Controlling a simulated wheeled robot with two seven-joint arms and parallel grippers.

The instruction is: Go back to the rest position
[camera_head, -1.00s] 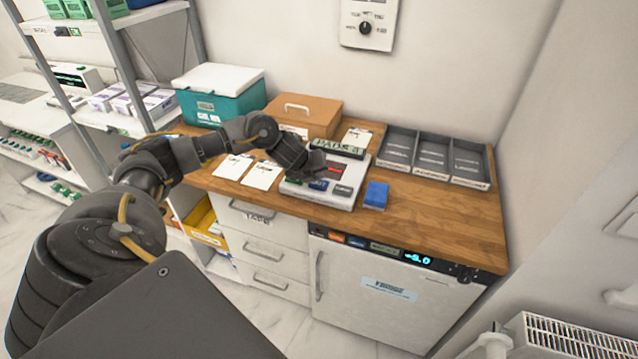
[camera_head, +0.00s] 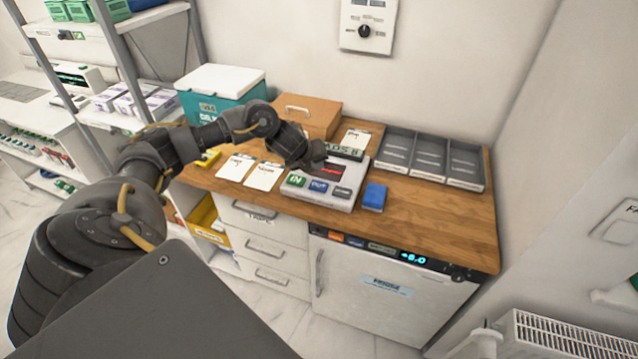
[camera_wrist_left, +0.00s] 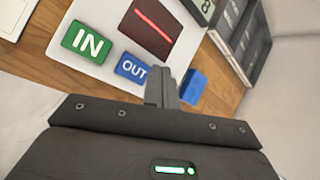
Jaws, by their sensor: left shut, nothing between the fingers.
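My left arm comes in from the left, and my left gripper (camera_head: 316,156) is above the counter, over the back of a white panel (camera_head: 310,188). In the left wrist view the fingers (camera_wrist_left: 162,88) are closed together and hold nothing. The IN button (camera_wrist_left: 87,42) and OUT button (camera_wrist_left: 132,68) lie beyond them, apart from the fingertips. My right gripper is not in view.
A blue block (camera_head: 374,197) lies right of the panel. Grey trays (camera_head: 429,160) stand at the back right, a brown box (camera_head: 306,116) and teal cooler (camera_head: 219,92) at the back left. White cards lie left of the panel. The counter's right front (camera_head: 450,225) is clear.

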